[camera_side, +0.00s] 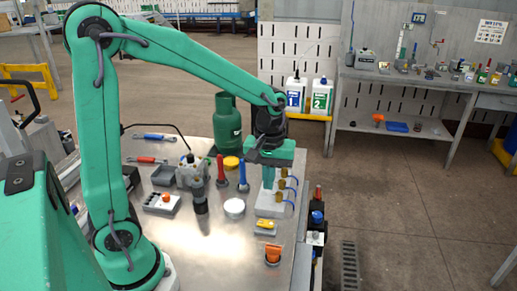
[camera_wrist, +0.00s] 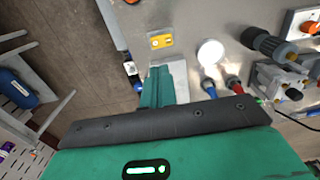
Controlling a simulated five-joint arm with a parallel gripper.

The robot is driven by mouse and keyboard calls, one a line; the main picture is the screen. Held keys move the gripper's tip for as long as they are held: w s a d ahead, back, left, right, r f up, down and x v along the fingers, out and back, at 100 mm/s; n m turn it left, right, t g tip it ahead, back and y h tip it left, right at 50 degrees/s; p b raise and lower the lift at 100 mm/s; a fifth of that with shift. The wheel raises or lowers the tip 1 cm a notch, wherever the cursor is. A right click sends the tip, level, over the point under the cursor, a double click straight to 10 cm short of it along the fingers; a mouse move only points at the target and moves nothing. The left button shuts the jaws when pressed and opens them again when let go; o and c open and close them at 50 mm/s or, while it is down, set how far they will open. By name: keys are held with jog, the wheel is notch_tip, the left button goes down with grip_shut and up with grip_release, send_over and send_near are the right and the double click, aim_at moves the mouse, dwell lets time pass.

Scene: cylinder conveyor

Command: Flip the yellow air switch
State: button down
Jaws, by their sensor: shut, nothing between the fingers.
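A small yellow switch-like piece (camera_side: 265,226) on a light grey base lies on the metal table; it also shows in the wrist view (camera_wrist: 161,40), above my fingers. A pale block (camera_side: 268,207) with several brass-yellow fittings (camera_side: 281,184) and blue hoses stands farther back. I cannot tell for sure which yellow part is the air switch. My gripper (camera_side: 268,184) points down over the pale block, beside the fittings, shut and empty. Contact with the fittings cannot be told.
Red (camera_side: 220,171) and blue (camera_side: 244,178) handled tools, a white round lid (camera_side: 234,208) and a dark cylinder (camera_side: 200,198) stand left of my gripper. A green gas bottle (camera_side: 227,122) stands behind. An orange-topped piece (camera_side: 272,254) sits near the front. Bare tabletop (camera_side: 205,250) lies front left.

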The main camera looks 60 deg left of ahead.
aim_at(262, 222)
jog(key=shift+r, duration=1)
jog(key=shift+a, duration=0.1)
jog(key=shift+s+a, duration=0.4)
jog(key=shift+s, duration=0.05)
jog(key=shift+f, duration=0.1)
notch_tip(262, 222, down, 14)
jog(key=shift+r, duration=0.1)
dwell(0.3)
jog(key=shift+s+a+f, duration=0.1)
jog(key=shift+f, duration=0.15)
dwell(0.4)
